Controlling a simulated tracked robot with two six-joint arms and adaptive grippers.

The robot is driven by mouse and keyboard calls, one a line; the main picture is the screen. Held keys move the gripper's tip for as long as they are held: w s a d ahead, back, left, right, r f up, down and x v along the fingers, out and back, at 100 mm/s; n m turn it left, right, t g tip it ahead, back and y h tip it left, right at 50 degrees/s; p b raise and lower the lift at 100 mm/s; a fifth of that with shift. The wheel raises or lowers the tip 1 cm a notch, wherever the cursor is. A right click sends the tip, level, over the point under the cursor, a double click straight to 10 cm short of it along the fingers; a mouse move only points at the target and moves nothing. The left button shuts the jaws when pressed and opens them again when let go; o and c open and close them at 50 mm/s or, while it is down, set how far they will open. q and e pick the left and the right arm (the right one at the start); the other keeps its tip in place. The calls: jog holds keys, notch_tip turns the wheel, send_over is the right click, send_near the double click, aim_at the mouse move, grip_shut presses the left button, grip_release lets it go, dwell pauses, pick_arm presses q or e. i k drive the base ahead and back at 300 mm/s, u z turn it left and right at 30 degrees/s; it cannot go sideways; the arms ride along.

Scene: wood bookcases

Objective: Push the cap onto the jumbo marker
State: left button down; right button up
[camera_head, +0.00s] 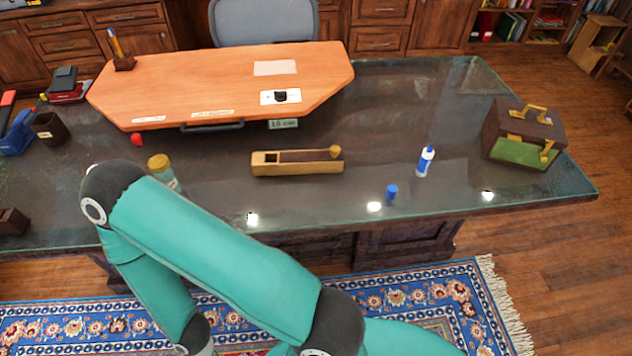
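The jumbo marker (425,162) stands upright, or nearly so, on the dark glass-topped desk, right of centre. It has a white body with blue at its top and base. The blue cap (391,192) is a small separate cylinder on the desk, in front of the marker and a little to its left. The two are apart. A teal arm of mine crosses the lower part of the view, but neither of my grippers shows. Nothing covers the marker or the cap.
The dark desk (370,130) is clear around marker and cap; its front edge is close to the cap. An orange board (220,85) and a yellow-lidded jar (161,168) are further left.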

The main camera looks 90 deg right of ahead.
aim_at(427, 157)
jog(key=z, duration=0.05)
jog(key=k, duration=2.35)
jog(key=z, duration=1)
jog(key=i, duration=1)
jog(key=u, duration=0.05)
